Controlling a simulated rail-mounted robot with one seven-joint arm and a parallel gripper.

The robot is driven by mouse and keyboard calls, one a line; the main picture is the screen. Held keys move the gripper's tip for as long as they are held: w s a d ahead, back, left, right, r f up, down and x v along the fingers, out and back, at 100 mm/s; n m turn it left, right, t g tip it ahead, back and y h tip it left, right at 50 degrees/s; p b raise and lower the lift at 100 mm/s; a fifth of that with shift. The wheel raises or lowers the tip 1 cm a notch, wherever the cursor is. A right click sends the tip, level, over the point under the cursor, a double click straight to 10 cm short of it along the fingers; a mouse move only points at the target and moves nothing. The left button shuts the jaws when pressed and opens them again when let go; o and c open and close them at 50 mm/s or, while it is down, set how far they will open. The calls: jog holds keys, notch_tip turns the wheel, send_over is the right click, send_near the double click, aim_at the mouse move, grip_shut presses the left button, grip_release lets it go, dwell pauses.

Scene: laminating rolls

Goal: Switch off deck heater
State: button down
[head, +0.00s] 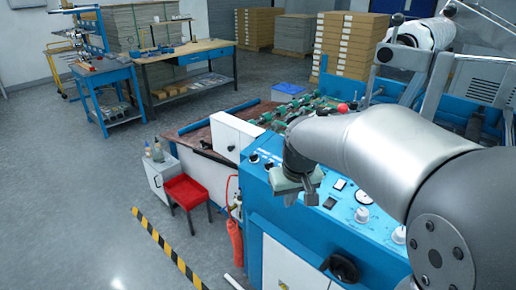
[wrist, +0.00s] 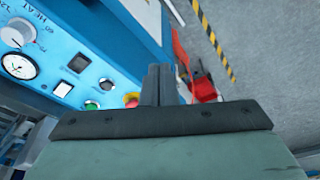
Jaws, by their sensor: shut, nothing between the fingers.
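The blue control panel (head: 290,225) of the machine carries the controls. In the wrist view, a white knob (wrist: 18,32) has the word HEAT beside it. A white-faced gauge (wrist: 19,66) sits below it. Nearby are a white rocker switch (wrist: 62,88) and a dark rocker switch (wrist: 79,63). A green button (wrist: 91,104) and a red button on yellow (wrist: 132,100) lie closer to the fingers. In the head view, the white rocker (head: 340,184) and dark rocker (head: 329,203) show right of my gripper (head: 311,199). My gripper is shut and empty above the panel, apparently touching no control.
A red chair (head: 187,191), a white cabinet (head: 160,177) and a red cylinder (head: 235,238) stand left of the machine. A black handle (head: 343,267) sticks out of its front. Striped floor tape (head: 165,245) lies on clear floor.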

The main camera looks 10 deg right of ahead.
aim_at(269, 165)
jog(key=w+d+n+t, duration=0.1)
jog(key=w+d+t, duration=0.1)
jog(key=w, duration=1.4)
jog(key=shift+w+r+b, duration=0.3)
jog(key=shift+r+b, duration=0.05)
jog(key=shift+r, duration=0.1)
jog(key=shift+a+f, duration=0.1)
jog(key=p+x, duration=0.1)
jog(key=x, duration=0.9)
jog(key=shift+w+p, duration=0.2)
jog(key=shift+p, duration=0.15)
jog(key=w, duration=0.1)
jog(key=w+p, duration=0.1)
jog(key=shift+w+a+r, duration=0.2)
jog(key=shift+w+r, duration=0.05)
jog(key=shift+r, duration=0.1)
jog(key=shift+w+a, duration=0.1)
jog(key=shift+w, duration=0.45)
